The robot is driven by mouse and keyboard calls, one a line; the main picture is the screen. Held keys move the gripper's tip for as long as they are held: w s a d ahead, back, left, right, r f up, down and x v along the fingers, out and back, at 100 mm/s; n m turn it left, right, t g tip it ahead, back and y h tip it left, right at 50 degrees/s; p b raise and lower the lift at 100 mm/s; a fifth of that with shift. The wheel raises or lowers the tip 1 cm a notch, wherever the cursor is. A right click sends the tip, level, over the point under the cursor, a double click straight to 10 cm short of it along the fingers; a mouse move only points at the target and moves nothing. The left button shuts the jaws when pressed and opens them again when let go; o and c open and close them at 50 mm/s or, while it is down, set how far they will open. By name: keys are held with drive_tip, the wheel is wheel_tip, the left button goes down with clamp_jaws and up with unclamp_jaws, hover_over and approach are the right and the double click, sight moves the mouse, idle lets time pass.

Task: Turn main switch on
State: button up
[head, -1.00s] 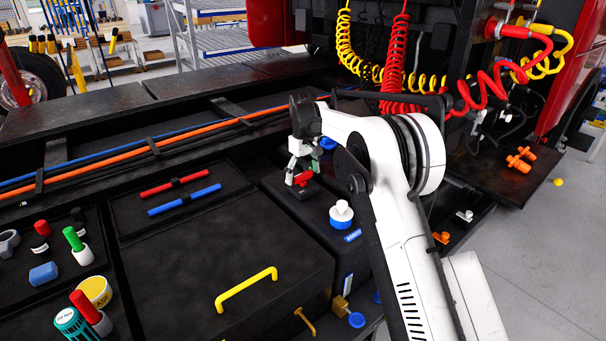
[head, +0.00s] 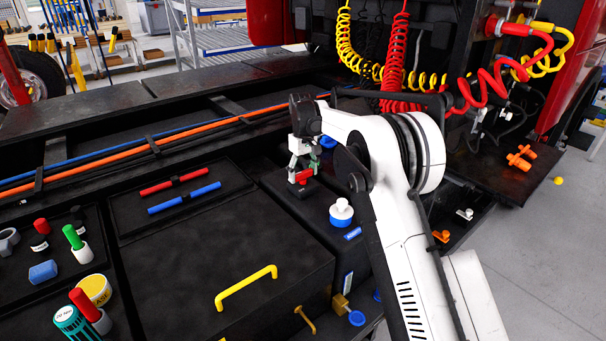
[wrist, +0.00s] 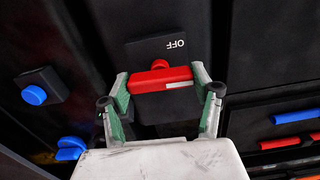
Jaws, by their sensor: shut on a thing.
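The main switch has a red handle (wrist: 150,80) on a black base (wrist: 145,52) marked OFF, upside down in the wrist view. In the head view the red handle (head: 304,176) shows on top of the dark box right of centre. My gripper (wrist: 161,82) is shut on the red handle, one green-padded finger at each end. In the wrist view the handle lies nearly crosswise, with a pale mark near its right end. In the head view my gripper (head: 302,168) points down and partly hides the switch.
A white round cap on a blue base (head: 341,212) stands right of the switch. A yellow handle (head: 246,288) is on the lid in front. Red (head: 173,185) and blue (head: 184,198) bars lie to the left. Orange and blue lines run behind.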

sight(303, 171)
drive_tip(key=m+b, duration=0.2)
drive_tip(key=m, duration=0.1)
drive_tip(key=shift+f, duration=0.1)
drive_tip(key=m+b, duration=0.2)
drive_tip(key=m, duration=0.4)
drive_tip(key=shift+b, duration=0.4)
drive_tip(key=m+b, duration=0.1)
drive_tip(key=m, duration=0.3)
drive_tip(key=shift+m+b, duration=0.4)
drive_tip(key=shift+m, duration=1.7)
drive_tip(key=o, duration=1.2)
wheel_tip(303, 171, up, 12)
drive_tip(key=shift+r, duration=0.15)
